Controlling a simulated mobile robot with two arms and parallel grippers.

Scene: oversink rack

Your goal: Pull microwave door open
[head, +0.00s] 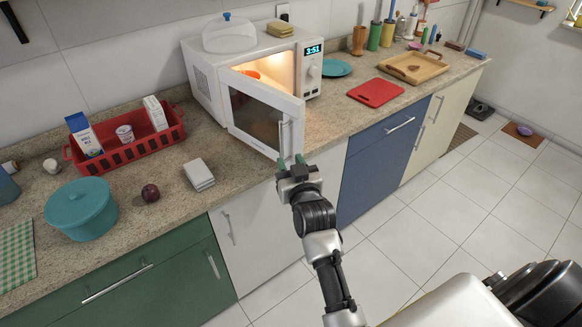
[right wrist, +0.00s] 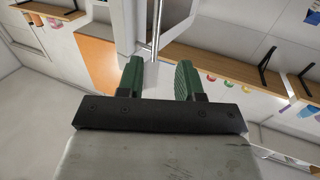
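The white microwave (head: 205,80) stands on the counter with its door (head: 262,115) swung partly open toward me. The lit inside shows behind the door, with an orange item (head: 249,74) in it. The door's vertical handle (head: 286,138) is on the door's free edge. My right gripper (head: 291,163) is at the handle's lower end. In the right wrist view its green fingers (right wrist: 160,78) are apart, and the metal handle bar (right wrist: 156,28) runs down between them, closer to the left finger. I cannot tell whether it touches. My left gripper is not in view.
A glass dome (head: 229,35) sits on the microwave. Left on the counter are a red rack (head: 128,150), a teal pot (head: 80,210), a white box (head: 198,174) and a dark red fruit (head: 150,193). A red board (head: 375,92) lies right.

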